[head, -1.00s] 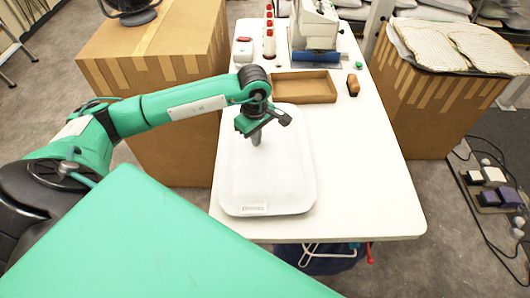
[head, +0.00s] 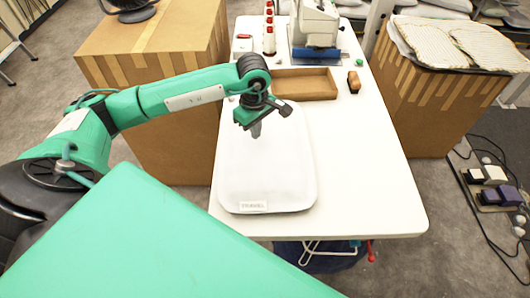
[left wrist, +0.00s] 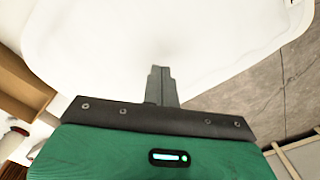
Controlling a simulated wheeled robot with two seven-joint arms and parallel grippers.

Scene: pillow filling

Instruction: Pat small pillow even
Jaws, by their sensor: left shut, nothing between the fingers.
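A small white pillow (head: 265,172) with rounded corners lies flat on the white table, its label (head: 253,206) at the near edge. My left gripper (head: 256,131) points down over the far half of the pillow, its fingers shut with nothing between them. In the left wrist view the shut fingers (left wrist: 161,88) stand out against the white pillow (left wrist: 150,30). I cannot tell whether the tips touch the cloth. My right gripper is not in view.
An open cardboard tray (head: 305,95) lies beyond the pillow, with a brown-topped brush-like item (head: 354,82) beside it. A sewing machine (head: 316,30) and red-and-white thread spools (head: 268,35) stand at the back. The table (head: 365,170) is clear to the right.

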